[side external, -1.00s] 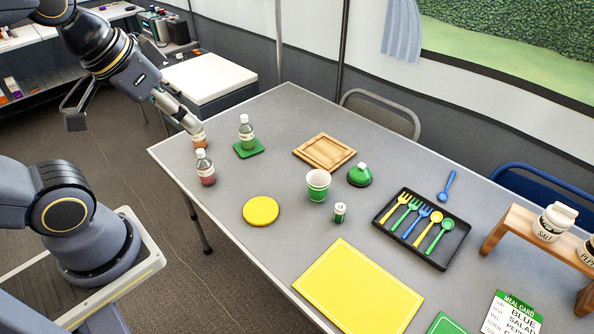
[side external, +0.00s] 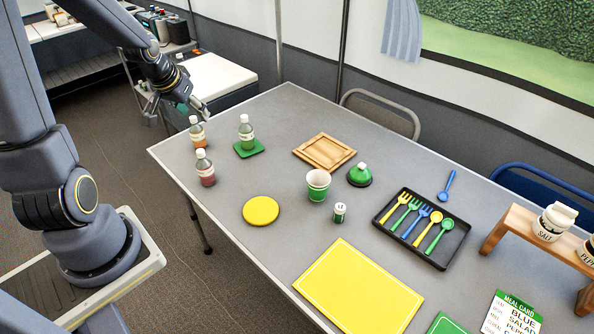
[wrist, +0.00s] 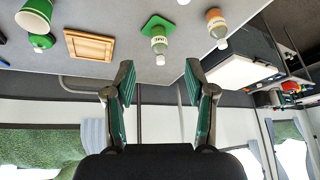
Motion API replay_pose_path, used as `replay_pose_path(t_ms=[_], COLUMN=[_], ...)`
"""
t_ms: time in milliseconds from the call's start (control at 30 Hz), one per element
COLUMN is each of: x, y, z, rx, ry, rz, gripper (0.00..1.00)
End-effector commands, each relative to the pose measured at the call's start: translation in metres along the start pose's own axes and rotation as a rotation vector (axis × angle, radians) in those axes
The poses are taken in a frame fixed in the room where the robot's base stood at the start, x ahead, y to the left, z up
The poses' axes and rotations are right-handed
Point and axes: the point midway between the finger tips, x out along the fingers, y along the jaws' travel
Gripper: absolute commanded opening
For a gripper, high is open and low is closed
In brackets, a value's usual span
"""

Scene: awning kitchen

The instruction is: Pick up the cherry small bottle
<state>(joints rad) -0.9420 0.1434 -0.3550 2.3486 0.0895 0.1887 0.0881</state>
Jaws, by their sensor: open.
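A small bottle with reddish-pink contents, white label and white cap (side external: 206,172), which looks like the cherry one, stands upright near the table's left edge. My gripper (side external: 204,110) is up beyond the bottles, towards the far left corner. Its fingers are apart and empty in the wrist view (wrist: 160,88).
A yellow disc (side external: 261,211), green-and-white cup (side external: 318,186), small can (side external: 339,212) and wooden board (side external: 324,152) lie to the right. A black cutlery tray (side external: 424,230) and yellow mat (side external: 358,290) lie farther right. A white-topped cabinet (side external: 208,76) stands behind the table.

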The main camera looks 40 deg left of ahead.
Motion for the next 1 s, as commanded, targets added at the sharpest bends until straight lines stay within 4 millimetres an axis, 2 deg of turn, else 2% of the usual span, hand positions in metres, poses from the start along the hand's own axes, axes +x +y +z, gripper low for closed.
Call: replay_pose_path(t_ms=[33,100,200,333,600,700,1000], x=[0.011,0.018,0.023,0.041,0.104,0.122,0.149], y=[-0.016,-0.029,-0.041,-0.041,-0.042,-0.043,-0.044], z=[0.013,0.024,0.031,0.033,0.038,0.039,0.041], rx=[-0.055,-0.104,-0.139,-0.141,-0.140,-0.142,-0.142], ry=[-0.039,-0.068,-0.081,-0.084,-0.086,-0.084,-0.082], rz=[-0.001,-0.003,-0.010,-0.010,-0.013,-0.014,-0.015], gripper=[0.55,0.55,0.55,0.55,0.55,0.55,0.55])
